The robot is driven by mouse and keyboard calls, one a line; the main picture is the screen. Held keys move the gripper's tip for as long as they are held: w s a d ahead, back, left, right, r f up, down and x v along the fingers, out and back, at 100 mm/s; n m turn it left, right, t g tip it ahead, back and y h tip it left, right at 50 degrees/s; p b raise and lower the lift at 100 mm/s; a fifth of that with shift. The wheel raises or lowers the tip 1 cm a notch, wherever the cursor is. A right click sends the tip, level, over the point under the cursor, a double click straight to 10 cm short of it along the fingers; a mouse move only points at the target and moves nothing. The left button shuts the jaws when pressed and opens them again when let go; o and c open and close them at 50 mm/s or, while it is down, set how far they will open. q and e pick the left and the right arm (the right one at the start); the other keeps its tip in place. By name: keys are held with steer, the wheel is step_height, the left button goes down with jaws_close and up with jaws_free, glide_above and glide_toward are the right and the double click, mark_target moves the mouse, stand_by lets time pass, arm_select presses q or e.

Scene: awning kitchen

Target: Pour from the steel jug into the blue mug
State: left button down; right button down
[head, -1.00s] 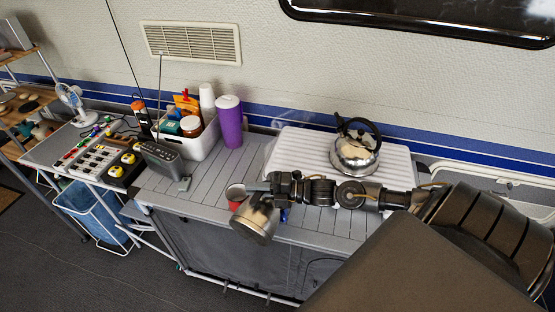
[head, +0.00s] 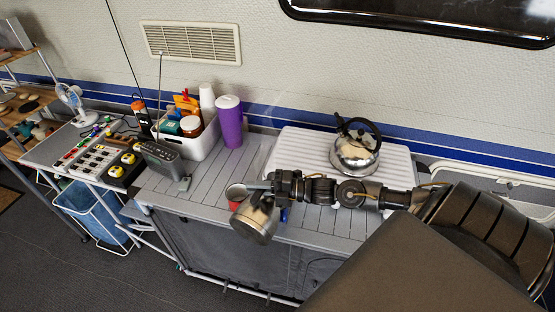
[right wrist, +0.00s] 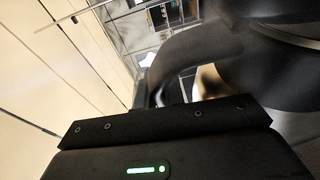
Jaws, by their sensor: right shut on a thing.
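The steel jug (head: 254,221) is in my right gripper (head: 273,187), held tilted over the front edge of the grey slatted counter. In the right wrist view the dark curved handle (right wrist: 190,48) runs to the gripper, with the jug's dark body (right wrist: 268,62) beside it. A small patch of blue (head: 284,214) shows just right of the jug, below my arm; it may be the blue mug, mostly hidden. Whether the jug's mouth is over it, and whether any liquid flows, I cannot tell. My left gripper is out of view.
A red cup (head: 235,194) stands close left of the jug. A kettle (head: 355,152) sits on the white ribbed board (head: 300,145) behind my arm. A purple tumbler (head: 229,122), a white bin (head: 190,142) and a radio (head: 162,158) stand at the back left. Slats between are clear.

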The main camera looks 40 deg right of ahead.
mark_target(245, 212)
steer(key=shift+r, duration=0.1)
steer(key=a, duration=0.1)
steer(key=s+a+f+n, duration=0.1)
steer(key=a+f+n, duration=0.1)
steer(key=a, duration=0.1)
steer(key=shift+s+a+h, duration=0.1)
steer(key=shift+s+h, duration=0.2)
steer(key=shift+s, duration=0.05)
steer(key=shift+s+a+f+n+g+h, duration=0.1)
steer(key=shift+a+n+g+h, duration=0.25)
steer(key=shift+n, duration=0.15)
steer(key=shift+s+a+f+n, duration=0.1)
steer(key=shift+a+f+n, duration=0.2)
steer(key=shift+a+n, duration=0.1)
steer(key=shift+s+a+f, duration=0.1)
steer(key=shift+f, duration=0.15)
steer(key=shift+a+n+h, duration=0.15)
steer(key=shift+n+h, duration=0.15)
steer(key=shift+h, duration=0.05)
stand_by(0.6)
